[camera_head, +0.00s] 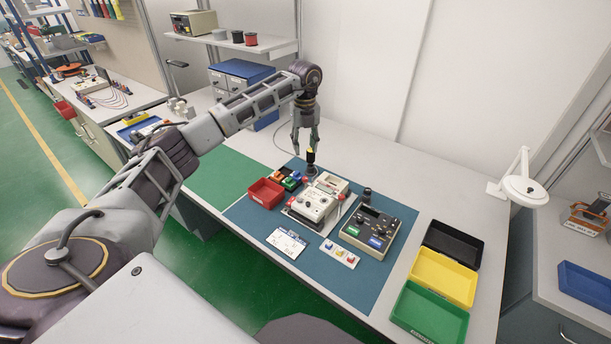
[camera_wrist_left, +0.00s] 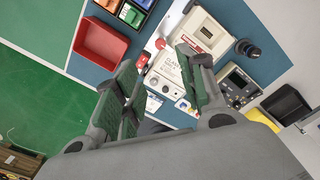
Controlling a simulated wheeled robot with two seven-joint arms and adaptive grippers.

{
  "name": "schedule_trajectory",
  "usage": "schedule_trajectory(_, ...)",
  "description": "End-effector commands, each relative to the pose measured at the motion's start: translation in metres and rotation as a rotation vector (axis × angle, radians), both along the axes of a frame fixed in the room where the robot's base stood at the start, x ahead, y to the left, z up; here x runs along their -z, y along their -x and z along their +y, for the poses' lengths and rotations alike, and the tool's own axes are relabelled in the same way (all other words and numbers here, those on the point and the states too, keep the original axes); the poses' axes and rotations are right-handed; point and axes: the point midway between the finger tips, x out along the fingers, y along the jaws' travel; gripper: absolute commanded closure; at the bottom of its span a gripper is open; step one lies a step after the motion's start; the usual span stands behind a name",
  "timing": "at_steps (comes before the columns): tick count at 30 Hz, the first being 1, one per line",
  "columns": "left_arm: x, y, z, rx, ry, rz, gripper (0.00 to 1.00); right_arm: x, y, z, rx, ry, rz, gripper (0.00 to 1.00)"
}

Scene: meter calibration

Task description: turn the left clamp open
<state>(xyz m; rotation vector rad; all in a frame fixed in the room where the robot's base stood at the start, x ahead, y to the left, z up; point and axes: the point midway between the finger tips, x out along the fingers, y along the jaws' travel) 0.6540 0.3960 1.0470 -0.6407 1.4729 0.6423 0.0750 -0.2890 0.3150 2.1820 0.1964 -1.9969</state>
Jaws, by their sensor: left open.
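The meter (camera_head: 332,183) is a cream box with a display window, which also shows in the left wrist view (camera_wrist_left: 206,32). A red-tipped part that looks like the left clamp (camera_wrist_left: 160,43) lies at the meter's left side, close to my fingertips in that view. Whether a finger touches the clamp is unclear. My right gripper is not in view.
A white instrument (camera_head: 314,204) stands in front of the meter, a dark one (camera_head: 370,232) to the right. A red bin (camera_head: 266,193) is at the left. Black, yellow (camera_head: 444,276) and green bins stand at the right. The back of the table is mostly clear.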

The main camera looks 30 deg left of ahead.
Motion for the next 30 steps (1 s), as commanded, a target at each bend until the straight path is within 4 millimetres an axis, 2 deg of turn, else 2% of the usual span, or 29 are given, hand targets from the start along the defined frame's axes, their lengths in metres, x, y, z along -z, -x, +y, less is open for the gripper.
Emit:
schedule_trajectory(4, 0.003, 0.000, 0.000, 0.001, 0.001, 0.001, 0.59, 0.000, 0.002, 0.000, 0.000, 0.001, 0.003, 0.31)
schedule_trajectory(11, 0.018, 0.000, 0.000, 0.001, 0.001, 0.002, 0.59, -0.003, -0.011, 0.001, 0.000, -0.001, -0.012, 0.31)
schedule_trajectory(19, 0.052, 0.001, -0.001, 0.001, 0.002, 0.003, 0.59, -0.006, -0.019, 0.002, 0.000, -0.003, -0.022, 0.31)
schedule_trajectory(30, 0.101, 0.001, -0.001, 0.002, 0.002, 0.003, 0.59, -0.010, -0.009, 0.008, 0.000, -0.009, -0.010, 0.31)
